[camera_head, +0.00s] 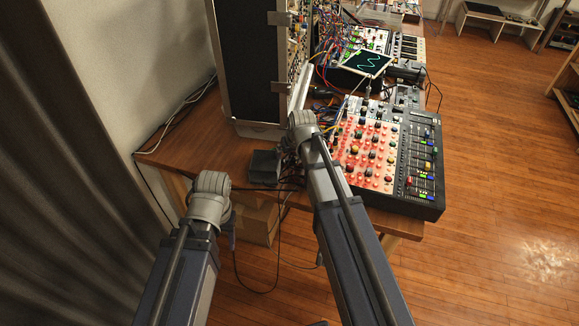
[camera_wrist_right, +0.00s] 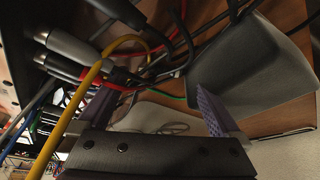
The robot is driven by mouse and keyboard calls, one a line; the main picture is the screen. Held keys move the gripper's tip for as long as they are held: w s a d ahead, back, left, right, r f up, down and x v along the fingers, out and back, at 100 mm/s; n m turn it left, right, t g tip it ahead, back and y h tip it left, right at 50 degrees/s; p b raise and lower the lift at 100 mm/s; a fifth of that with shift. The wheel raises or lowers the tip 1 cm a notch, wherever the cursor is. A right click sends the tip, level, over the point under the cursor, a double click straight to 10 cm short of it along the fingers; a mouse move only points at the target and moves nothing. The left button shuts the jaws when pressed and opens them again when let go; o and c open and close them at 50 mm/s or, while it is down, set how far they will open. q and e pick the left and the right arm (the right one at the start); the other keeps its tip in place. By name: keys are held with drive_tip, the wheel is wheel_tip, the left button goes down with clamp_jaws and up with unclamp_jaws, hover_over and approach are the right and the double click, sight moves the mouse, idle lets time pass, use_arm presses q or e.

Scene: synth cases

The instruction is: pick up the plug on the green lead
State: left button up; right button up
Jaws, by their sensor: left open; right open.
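A thin green lead (camera_wrist_right: 172,96) shows in the right wrist view, running between my right gripper's fingers. Its plug is not clear to me; the lead's left end is lost among dark plugs and red and black cables. My right gripper (camera_wrist_right: 142,103) is open, with one bluish finger on each side of the picture and nothing held. The left finger is partly behind a yellow cable. In the head view my right arm hides most of that gripper beside the cables. A small bluish part of my left gripper (camera_head: 231,236) shows below the table's front edge, open; the rest is hidden.
A dark grey box (camera_head: 264,166) lies on the wooden table (camera_head: 190,140); a grey block (camera_wrist_right: 245,65) is close on the right in the wrist view. A yellow cable (camera_wrist_right: 82,88) crosses in front. A mixer (camera_head: 420,165) and tall rack case (camera_head: 245,60) stand near my right arm.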

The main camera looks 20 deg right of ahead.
drive_tip(key=shift+w+f, duration=0.2)
drive_tip(key=shift+f, duration=0.25)
drive_tip(key=shift+r, duration=0.1)
drive_tip(key=shift+c, duration=0.2)
drive_tip(key=c, duration=1.4)
drive_tip(key=shift+o, duration=0.2)
drive_tip(key=shift+s+r, duration=0.1)
